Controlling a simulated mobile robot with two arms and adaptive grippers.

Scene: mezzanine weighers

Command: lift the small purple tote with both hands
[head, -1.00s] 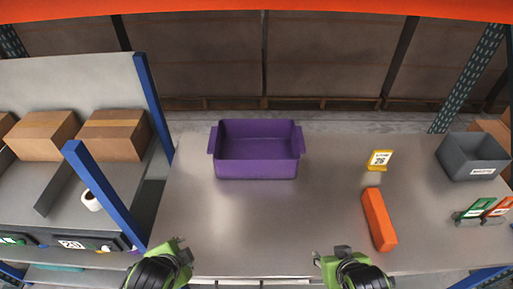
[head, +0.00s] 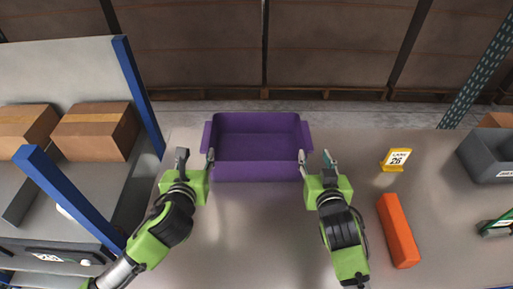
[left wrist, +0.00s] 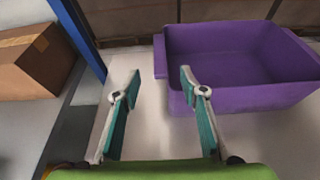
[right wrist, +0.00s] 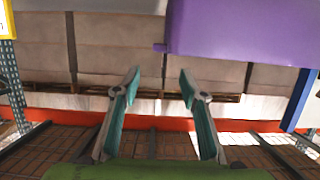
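The small purple tote (head: 256,170) stands upright and empty on the grey bench, with a side lug at its left and right ends. My left gripper (head: 196,161) is open just in front of the left lug (head: 206,138). In the left wrist view the tote (left wrist: 240,98) fills the upper right, and its lug (left wrist: 160,56) lies beyond the open fingers. My right gripper (head: 315,162) is open just in front of the right lug (head: 306,136). In the right wrist view the tote (right wrist: 240,35) is at the upper right. Neither gripper visibly holds anything.
An orange block (head: 398,230) and a yellow label stand (head: 396,160) are to the right, with a grey bin (head: 488,158) farther right. Blue posts (head: 138,95) and cardboard boxes (head: 97,130) are at the left. The bench between my arms is clear.

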